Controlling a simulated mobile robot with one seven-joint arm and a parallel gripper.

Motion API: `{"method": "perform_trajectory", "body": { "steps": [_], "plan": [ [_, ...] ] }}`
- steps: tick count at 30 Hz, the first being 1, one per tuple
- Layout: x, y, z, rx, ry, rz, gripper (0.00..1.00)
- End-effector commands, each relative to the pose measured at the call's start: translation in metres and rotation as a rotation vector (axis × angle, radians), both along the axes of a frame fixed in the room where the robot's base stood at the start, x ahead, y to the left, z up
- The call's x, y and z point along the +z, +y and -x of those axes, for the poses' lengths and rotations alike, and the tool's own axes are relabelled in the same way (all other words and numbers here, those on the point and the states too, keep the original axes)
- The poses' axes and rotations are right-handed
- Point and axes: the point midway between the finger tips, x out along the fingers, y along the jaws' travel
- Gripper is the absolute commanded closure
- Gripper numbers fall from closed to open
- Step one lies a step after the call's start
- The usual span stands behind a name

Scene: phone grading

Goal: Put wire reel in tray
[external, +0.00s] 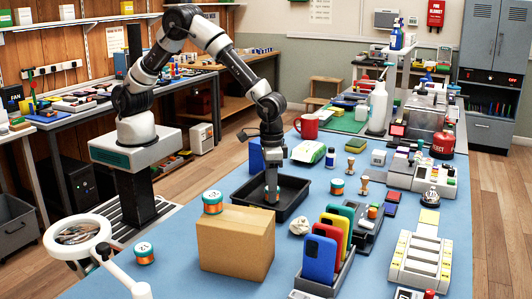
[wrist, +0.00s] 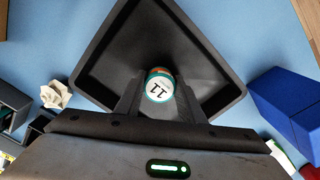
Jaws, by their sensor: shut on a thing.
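A wire reel with a white numbered top, teal rim and orange wire (wrist: 158,86) is between the fingers of my gripper (wrist: 146,92), which is shut on it. In the external view my gripper (external: 272,192) points down into the black tray (external: 294,206), with the held reel low inside its walls. In the wrist view the tray (wrist: 215,75) surrounds the reel. I cannot tell whether the reel touches the tray floor. Similar reels stand on the cardboard box (external: 213,203), on the mat at the front left (external: 144,253) and right of the tray (external: 337,186).
The cardboard box (external: 235,245) stands in front of the tray. A phone rack (external: 325,272) and crumpled paper (external: 299,226) are to the right. A blue box (wrist: 285,108) and a red mug (external: 307,126) are nearby.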

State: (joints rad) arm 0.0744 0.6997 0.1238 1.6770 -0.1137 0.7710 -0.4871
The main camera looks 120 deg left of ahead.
Motion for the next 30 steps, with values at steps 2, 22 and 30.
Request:
{"method": "perform_trajectory", "body": {
  "steps": [2, 22, 30],
  "plan": [
    [0.001, 0.000, 0.000, 0.000, 0.000, 0.000, 0.86],
    [0.006, 0.000, -0.001, -0.001, -0.002, 0.000, 0.46],
    [0.058, 0.000, -0.001, -0.001, -0.004, 0.001, 0.46]
  ]
}}
